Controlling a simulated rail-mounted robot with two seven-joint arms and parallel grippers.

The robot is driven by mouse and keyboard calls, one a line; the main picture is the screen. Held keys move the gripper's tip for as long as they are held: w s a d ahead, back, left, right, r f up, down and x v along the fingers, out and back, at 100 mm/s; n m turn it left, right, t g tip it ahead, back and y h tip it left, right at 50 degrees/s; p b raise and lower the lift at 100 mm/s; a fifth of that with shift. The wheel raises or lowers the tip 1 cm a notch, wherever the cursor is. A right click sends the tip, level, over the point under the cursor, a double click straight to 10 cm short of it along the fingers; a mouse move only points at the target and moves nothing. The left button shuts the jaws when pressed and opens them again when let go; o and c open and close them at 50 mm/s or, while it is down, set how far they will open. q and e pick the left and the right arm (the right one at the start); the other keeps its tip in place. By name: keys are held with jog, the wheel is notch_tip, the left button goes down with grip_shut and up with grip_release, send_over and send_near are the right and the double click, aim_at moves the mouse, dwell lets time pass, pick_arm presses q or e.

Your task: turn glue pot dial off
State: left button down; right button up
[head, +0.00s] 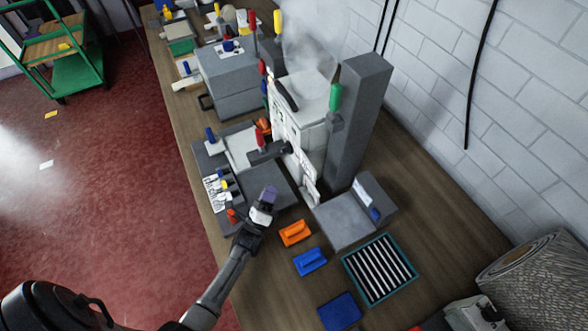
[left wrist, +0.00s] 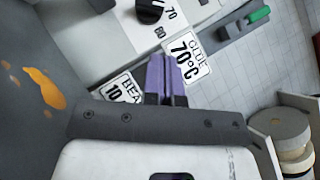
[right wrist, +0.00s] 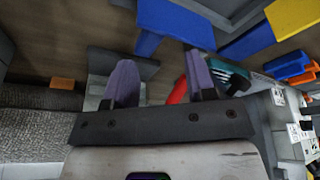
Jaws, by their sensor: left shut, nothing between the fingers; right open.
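The dial is a black round knob (left wrist: 150,10) with a white pointer mark, cut off by the top edge of the left wrist view. The numbers 70 and 80 are printed around it on a pale panel. A white card (left wrist: 187,55) reads GLUE 70°C. My left gripper (left wrist: 168,75) is shut and empty, with its purple fingertips below the knob and beside the card, apart from the knob. In the head view this gripper (head: 268,193) is over the grey machine base, in front of the white machine (head: 302,95). My right gripper (right wrist: 161,78) is open and empty.
A grey post (head: 355,120) stands right of the white machine. Orange (head: 295,233) and blue (head: 310,261) blocks and a teal-framed rack (head: 380,268) lie on the wooden bench. A rolled rug (head: 545,285) is at the right. A teal-handled tool (right wrist: 230,72) is near my right fingers.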

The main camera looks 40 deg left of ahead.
pick_arm(q)
jog(key=shift+w+r+m, duration=0.15)
jog(key=shift+w+m, duration=0.15)
jog(key=shift+w, duration=0.1)
pick_arm(e)
jog(key=shift+s+f, duration=0.1)
pick_arm(q)
send_near(289, 149)
jog(key=d+x, duration=0.1)
jog(key=x, duration=0.3)
pick_arm(e)
jog(key=shift+a, duration=0.1)
pick_arm(q)
jog(key=shift+w+a+r, duration=0.2)
jog(key=shift+w+a, duration=0.4)
jog(key=shift+w, duration=0.15)
pick_arm(e)
jog(key=shift+f, duration=0.1)
pick_arm(q)
jog(key=shift+r+n+y+p, duration=0.15)
jog(key=shift+n+y+p, duration=0.2)
jog(key=shift+n, duration=0.25)
pick_arm(e)
jog(key=shift+d+r, duration=0.2)
jog(key=shift+r, duration=0.2)
